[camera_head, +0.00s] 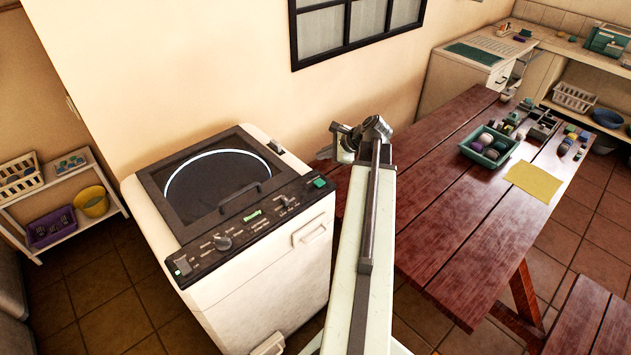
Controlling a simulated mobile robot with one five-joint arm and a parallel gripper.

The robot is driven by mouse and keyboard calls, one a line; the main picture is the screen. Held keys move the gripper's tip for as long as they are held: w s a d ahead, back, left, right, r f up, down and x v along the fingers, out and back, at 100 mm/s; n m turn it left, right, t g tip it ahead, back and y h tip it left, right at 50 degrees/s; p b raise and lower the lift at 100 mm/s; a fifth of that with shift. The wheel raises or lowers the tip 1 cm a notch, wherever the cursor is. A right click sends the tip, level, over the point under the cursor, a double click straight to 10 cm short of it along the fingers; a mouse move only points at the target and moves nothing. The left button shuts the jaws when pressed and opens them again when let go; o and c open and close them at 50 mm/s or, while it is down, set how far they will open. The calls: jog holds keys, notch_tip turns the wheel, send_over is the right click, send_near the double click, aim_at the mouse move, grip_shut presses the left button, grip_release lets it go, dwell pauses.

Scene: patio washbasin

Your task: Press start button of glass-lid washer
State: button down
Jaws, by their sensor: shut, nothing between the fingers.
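The glass-lid washer (272,247) is a white top-loader at centre left. Its dark glass lid (215,182) is shut. A black control panel (240,238) runs along the front top edge. A green button (320,182) sits at the panel's right end, and a small green-lit switch (183,265) at its left end. A knob (222,242) and a lit green display (252,216) lie between. The labels are too small to read. My gripper (341,141) is shut and empty, beyond and slightly right of the washer's right side, apart from the green button.
A red-brown wooden table (440,225) stands right of my arm, with a green tray (466,151) and yellow sheet (534,181) on it. A white shelf (72,190) with baskets stands at far left. A wall is behind the washer.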

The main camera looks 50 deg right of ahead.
aim_at(322, 183)
notch_tip(322, 183, down, 9)
jog(key=b, duration=0.9)
jog(key=shift+w+a, duration=0.1)
jog(key=shift+w, duration=0.05)
dwell(1.5)
jog(key=shift+f+b, duration=0.3)
jog(key=shift+f, duration=0.05)
jog(key=shift+f+b, duration=0.5)
dwell(0.5)
jog(key=shift+r, duration=0.1)
dwell(0.6)
jog(key=shift+r+p, duration=0.8)
jog(key=shift+p, duration=0.1)
